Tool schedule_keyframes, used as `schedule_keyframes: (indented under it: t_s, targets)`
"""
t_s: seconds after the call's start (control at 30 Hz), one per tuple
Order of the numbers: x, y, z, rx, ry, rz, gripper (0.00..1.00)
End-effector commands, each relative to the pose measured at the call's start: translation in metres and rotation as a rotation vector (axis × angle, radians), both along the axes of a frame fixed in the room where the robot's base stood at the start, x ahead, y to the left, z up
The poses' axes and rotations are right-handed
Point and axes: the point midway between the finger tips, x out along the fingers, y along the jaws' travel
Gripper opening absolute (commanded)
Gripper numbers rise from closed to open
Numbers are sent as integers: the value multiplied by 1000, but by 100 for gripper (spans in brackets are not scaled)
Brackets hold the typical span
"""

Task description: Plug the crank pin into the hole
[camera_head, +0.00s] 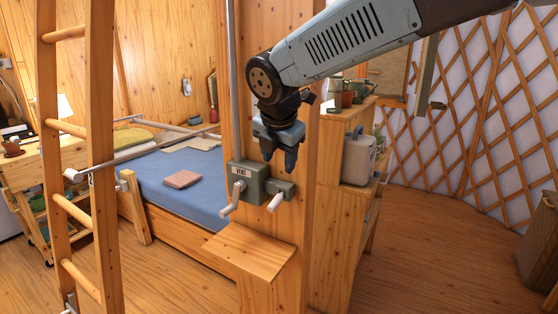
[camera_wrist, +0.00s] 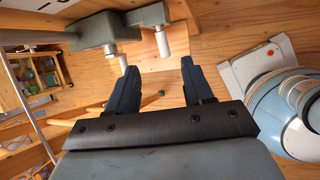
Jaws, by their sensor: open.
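A grey-green box marked VENT (camera_head: 243,185) is fixed to the wooden post. A white crank handle (camera_head: 232,199) slants down from its left part. A second white pin-like handle (camera_head: 276,202) sticks out of the smaller block at its right. Both show in the wrist view, as a pale pin (camera_wrist: 122,63) and a white pin (camera_wrist: 162,43). I cannot tell which is the crank pin, and no hole is clearly seen. My gripper (camera_head: 279,163) points down just above the right block in the head view. Its jaws (camera_wrist: 158,66) are open, with nothing held between them.
A small wooden shelf (camera_head: 249,250) juts out below the box. A ladder (camera_head: 100,150) stands at the left, with a blue bed (camera_head: 185,190) behind. A cabinet (camera_head: 340,220) with pots and a grey canister (camera_head: 358,158) stands right of the post.

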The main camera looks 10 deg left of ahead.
Motion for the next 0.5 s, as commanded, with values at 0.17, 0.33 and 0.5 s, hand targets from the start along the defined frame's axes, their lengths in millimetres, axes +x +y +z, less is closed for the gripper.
schedule_keyframes:
  t_s: [0.17, 0.33, 0.5]
  targets:
    - [0, 0, -2, -6, 1, 4, 43]
    - [-4, -1, -23, -112, 20, 61, 26]
    - [-12, -5, -65, -371, 45, 202, 10]
